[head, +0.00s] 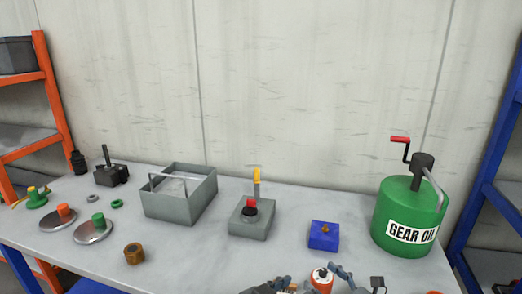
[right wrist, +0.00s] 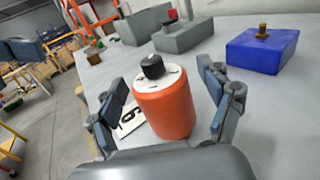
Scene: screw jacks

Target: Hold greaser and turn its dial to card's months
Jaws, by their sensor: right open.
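The greaser is an orange cylinder with a white top and a black dial. It stands at the bottom edge of the head view (head: 321,277) and upright on the table in the right wrist view (right wrist: 165,108). My right gripper (head: 312,279) is open, with its fingers on either side of the greaser; in the right wrist view (right wrist: 166,95) a gap shows at each side. A white card (right wrist: 128,121) with a dark figure, perhaps a 6, lies beside the greaser, partly hidden behind it and the left finger. My left gripper is not in view.
A blue block (head: 323,236) with a brass fitting stands beyond the greaser. Further off are a grey box with a red and yellow lever (head: 249,220), a grey metal tray (head: 180,205) and a green gear oil can (head: 408,215). Small parts crowd the table's left side.

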